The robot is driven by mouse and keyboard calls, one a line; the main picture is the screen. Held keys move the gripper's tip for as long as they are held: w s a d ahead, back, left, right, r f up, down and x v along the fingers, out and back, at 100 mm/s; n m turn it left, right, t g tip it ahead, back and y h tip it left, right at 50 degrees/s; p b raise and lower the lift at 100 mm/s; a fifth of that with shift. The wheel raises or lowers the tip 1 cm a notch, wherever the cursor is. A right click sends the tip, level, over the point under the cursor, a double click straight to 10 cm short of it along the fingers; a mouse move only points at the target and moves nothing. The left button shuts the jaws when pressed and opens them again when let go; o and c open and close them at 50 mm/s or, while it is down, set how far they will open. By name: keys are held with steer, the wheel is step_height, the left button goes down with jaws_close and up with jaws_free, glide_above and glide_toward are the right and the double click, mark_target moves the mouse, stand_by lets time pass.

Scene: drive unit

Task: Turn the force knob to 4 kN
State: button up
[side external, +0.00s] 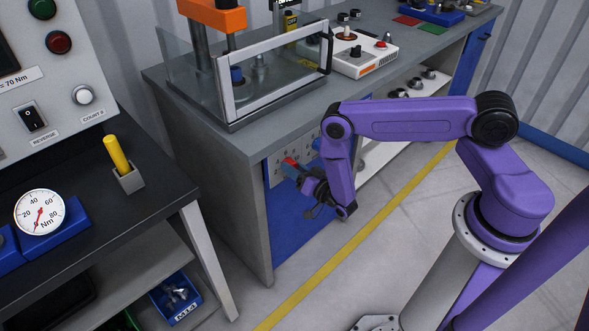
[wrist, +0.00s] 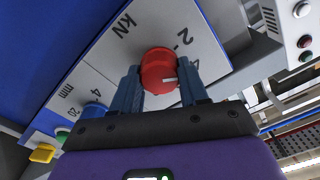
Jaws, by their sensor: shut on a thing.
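The red force knob (wrist: 159,66) sits on a light panel (wrist: 205,62) marked "kN" in the wrist view. My gripper (wrist: 160,80) has one finger on each side of the knob and is shut on it. A white pointer mark on the knob shows at its lower right. In the side external view, my gripper (side external: 302,176) is at the front panel of the bench, with the red knob (side external: 290,163) just beyond the fingers.
A blue knob (wrist: 94,109) marked "mm" is beside the red one, with a green button (wrist: 62,134) and a yellow part (wrist: 42,153) further left. Above the panel, the bench (side external: 205,128) carries a clear guard (side external: 285,78). A black table (side external: 90,190) stands to the left.

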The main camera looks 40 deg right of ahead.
steer(key=shift+m, duration=0.9)
steer(key=o, duration=1.1)
steer(key=shift+c, duration=0.2)
steer(key=shift+s, duration=0.1)
steer(key=s, duration=1.7)
steer(key=shift+s, duration=0.15)
